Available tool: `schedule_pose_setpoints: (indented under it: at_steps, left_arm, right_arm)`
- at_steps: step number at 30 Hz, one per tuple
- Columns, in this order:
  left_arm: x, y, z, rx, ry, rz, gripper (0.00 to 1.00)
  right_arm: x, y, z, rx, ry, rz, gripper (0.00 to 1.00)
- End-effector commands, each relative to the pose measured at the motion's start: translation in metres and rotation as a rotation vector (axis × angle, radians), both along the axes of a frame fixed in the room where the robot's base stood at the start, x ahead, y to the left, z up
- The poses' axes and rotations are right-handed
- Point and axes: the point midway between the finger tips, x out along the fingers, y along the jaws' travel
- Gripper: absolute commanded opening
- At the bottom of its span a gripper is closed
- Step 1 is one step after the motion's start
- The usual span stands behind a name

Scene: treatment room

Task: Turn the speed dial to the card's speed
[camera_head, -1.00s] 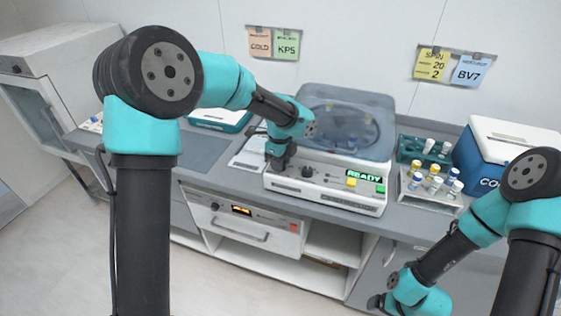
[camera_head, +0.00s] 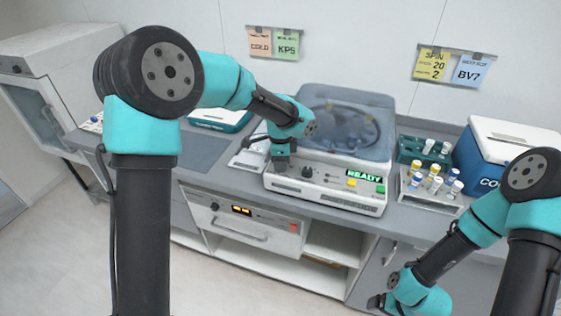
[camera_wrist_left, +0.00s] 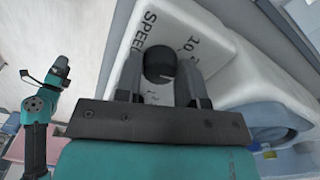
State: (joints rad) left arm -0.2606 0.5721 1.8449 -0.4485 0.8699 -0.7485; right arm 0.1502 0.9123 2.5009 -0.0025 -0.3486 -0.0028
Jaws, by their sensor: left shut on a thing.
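The centrifuge (camera_head: 325,200) stands on the counter with its clear lid down and a green READY display (camera_head: 365,176). The dark round speed dial (camera_wrist_left: 160,63) shows in the left wrist view, beside the printed word SPEED and scale figures including 10. My left gripper (camera_wrist_left: 158,88) is shut on it, one finger on each side; it also shows at the panel's left in the head view (camera_head: 281,165), hiding the dial there. The yellow card (camera_head: 432,63) on the wall reads SPIN, 20 and 2. My right gripper (camera_head: 378,302) is low at the front; its jaws are unclear.
A second dark knob (camera_head: 307,172) and a yellow button (camera_head: 351,183) sit to the right on the panel. A tube rack (camera_head: 415,193) and a blue cooler box (camera_head: 480,165) stand right of the machine. Other cards (camera_head: 472,71) hang on the wall.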

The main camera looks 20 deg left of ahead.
Motion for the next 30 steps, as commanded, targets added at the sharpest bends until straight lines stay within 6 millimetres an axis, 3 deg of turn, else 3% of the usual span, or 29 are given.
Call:
schedule_pose_setpoints:
  at_steps: [9, 23, 24, 30]
  left_arm:
    - [0.0, -0.0003, -0.0004, 0.0, 0.0, 0.148, 0.13]
    - [-0.0001, -0.0003, -0.0006, 0.0, 0.001, 0.172, 0.13]
    - [-0.0001, -0.0004, -0.0006, 0.0, 0.001, 0.171, 0.37]
    - [-0.0001, -0.0002, -0.0004, 0.0, 0.001, 0.171, 0.56]
  right_arm:
    - [0.0, 0.0, 0.0, 0.0, 0.0, 0.0, 0.91]
    - [0.0, 0.0, 0.0, 0.0, 0.0, 0.0, 0.91]
    - [0.0, 0.0, 0.0, 0.0, 0.0, 0.0, 0.91]
    - [0.0, 0.0, 0.0, 0.0, 0.0, 0.0, 0.91]
